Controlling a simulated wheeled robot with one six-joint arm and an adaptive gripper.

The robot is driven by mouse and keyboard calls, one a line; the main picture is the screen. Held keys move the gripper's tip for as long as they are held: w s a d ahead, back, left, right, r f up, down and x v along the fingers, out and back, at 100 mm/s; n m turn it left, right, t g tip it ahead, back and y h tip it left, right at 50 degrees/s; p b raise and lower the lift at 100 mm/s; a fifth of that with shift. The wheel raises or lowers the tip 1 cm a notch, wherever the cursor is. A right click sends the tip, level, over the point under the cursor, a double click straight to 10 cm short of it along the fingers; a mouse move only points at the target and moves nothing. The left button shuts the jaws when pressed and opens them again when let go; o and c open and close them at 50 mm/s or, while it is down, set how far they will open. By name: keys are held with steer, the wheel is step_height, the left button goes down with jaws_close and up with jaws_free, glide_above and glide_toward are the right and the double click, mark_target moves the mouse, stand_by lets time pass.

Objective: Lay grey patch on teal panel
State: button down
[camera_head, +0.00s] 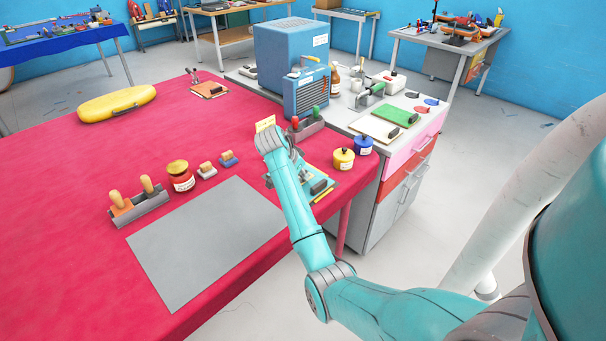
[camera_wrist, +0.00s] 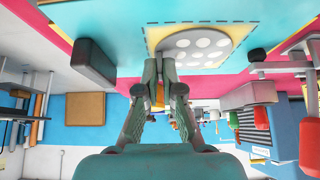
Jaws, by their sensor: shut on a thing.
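The teal panel (camera_wrist: 128,35) fills the top of the wrist view, with a dashed outline on it. The grey patch (camera_wrist: 196,46), with white dots and a yellow area along its left side, shows inside that outline. My gripper (camera_wrist: 160,66) has its fingers close together at the patch's near edge and is shut on it. Whether the patch touches the panel is unclear. My arm covers part of the teal panel (camera_head: 322,194) there, and the patch cannot be made out.
A flat grey sheet (camera_head: 205,240) lies on the red table (camera_head: 60,230). A yellow jar (camera_head: 343,159), a blue jar (camera_head: 363,145) and a red-and-green-handled holder (camera_head: 305,128) stand near my gripper.

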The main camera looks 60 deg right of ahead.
steer(key=c, duration=0.8)
jaws_free()
steer(key=shift+o, duration=0.2)
steer(key=shift+r, duration=0.1)
steer(key=shift+r, duration=2.95)
steer(key=shift+s, duration=0.1)
